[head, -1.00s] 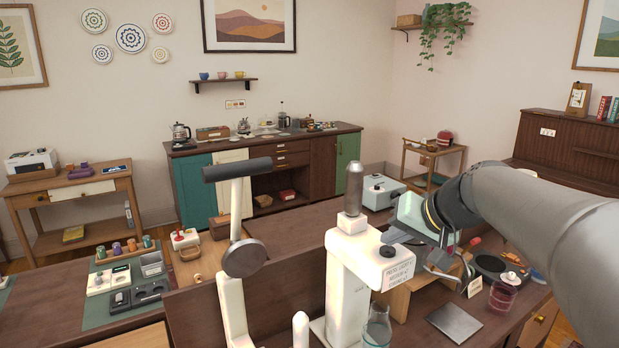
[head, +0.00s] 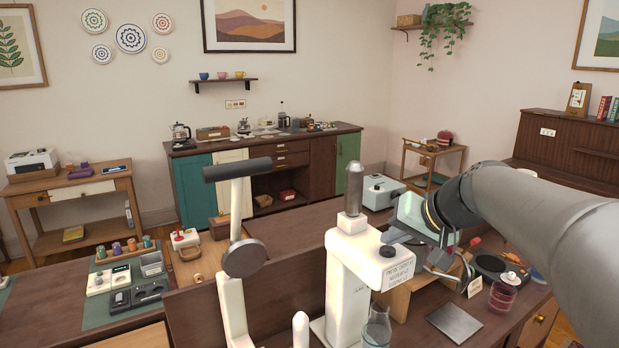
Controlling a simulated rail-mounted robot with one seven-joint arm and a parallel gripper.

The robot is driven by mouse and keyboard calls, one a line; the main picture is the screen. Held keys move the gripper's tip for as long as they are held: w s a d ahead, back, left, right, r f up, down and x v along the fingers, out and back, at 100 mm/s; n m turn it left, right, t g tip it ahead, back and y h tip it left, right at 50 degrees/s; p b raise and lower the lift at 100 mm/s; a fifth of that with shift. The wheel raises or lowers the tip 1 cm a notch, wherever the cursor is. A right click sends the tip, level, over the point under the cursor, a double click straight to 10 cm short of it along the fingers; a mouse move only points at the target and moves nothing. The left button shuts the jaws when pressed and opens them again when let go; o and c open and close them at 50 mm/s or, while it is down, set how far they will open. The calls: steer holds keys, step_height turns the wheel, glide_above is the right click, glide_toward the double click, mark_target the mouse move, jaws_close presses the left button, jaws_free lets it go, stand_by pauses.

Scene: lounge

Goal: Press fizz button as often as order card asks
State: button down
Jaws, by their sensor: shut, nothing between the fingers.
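The white fizz machine (head: 350,285) stands on the near counter with a metal cylinder on top. Its round black button (head: 387,251) sits on top of the front block, above a label with several small lines of text. A clear glass bottle (head: 376,328) stands in front of the machine. A small cream card (head: 474,287), perhaps the order card, stands to the right; its writing is too small to read. My gripper (head: 441,270) is shut and empty, just right of the machine's head and apart from the button. The arm and wrist partly hide the fingers.
A lidded jar of pink liquid (head: 503,292) stands to the right, near a dark round plate (head: 489,264). A grey square plate (head: 454,323) lies in front. A white lever device (head: 235,265) rises on the left. A blue-grey box (head: 382,191) stands behind.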

mark_target(392, 252)
steer(key=shift+f, duration=0.1)
steer(key=shift+f+b, duration=0.4)
steer(key=shift+b, duration=0.25)
steer(key=shift+r, duration=0.45)
steer(key=shift+r+p, duration=2.05)
steer(key=shift+r, duration=1.05)
